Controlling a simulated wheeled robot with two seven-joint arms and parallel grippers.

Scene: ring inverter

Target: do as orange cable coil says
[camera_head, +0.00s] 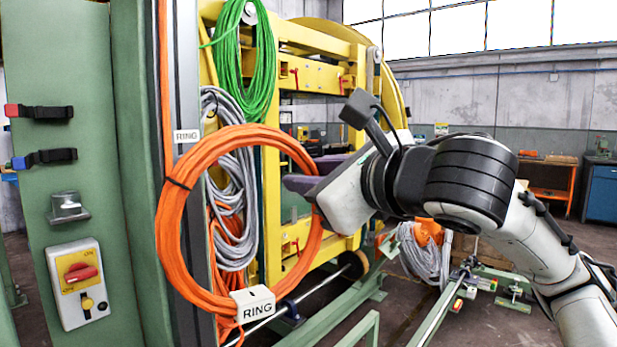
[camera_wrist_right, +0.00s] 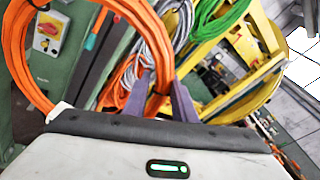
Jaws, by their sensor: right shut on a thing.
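The orange cable coil (camera_head: 180,245) is a large upright ring in the head view, with a white tag (camera_head: 254,303) at its bottom reading "RING". My right gripper (camera_head: 305,190) is at the coil's right side, its purple fingers shut on the cable bundle. In the right wrist view the orange coil (camera_wrist_right: 150,35) runs down between the purple fingers (camera_wrist_right: 160,100). A white label (camera_head: 187,135) reading "RING" sits on a grey post behind the coil's upper left. The left gripper is not in view.
A green cable coil (camera_head: 231,75) and grey cable (camera_head: 233,245) hang on the yellow frame (camera_head: 320,45). A green cabinet with a red rotary switch (camera_head: 80,273) stands at left. Grey cable (camera_head: 425,262) and green rails (camera_head: 440,318) lie low at right.

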